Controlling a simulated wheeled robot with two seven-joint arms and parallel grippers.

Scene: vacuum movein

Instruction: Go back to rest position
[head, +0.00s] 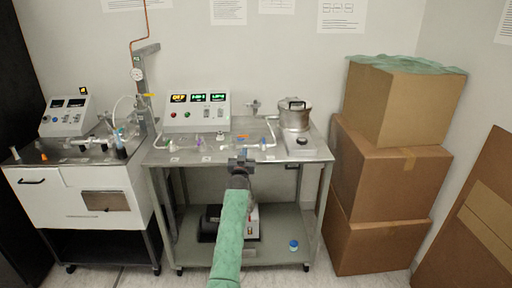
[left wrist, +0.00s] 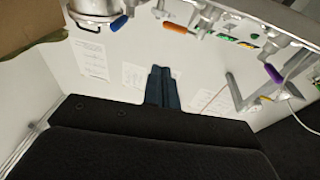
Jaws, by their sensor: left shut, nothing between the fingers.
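My left gripper (head: 241,165) is shut and empty. It is raised in front of the metal table (head: 185,155), at about the front edge of its top in the picture, and my green-sleeved left arm reaches up to it from the bottom. In the left wrist view its two dark fingers (left wrist: 163,87) lie together with nothing between them, and the scene appears upside down there. My right gripper is in neither view.
The table carries a control box (head: 196,112), a metal pot (head: 294,116) and valves with coloured handles. A blue-capped item (head: 293,245) sits on the lower shelf. Stacked cardboard boxes (head: 388,170) stand right; a white cart (head: 95,195) stands left.

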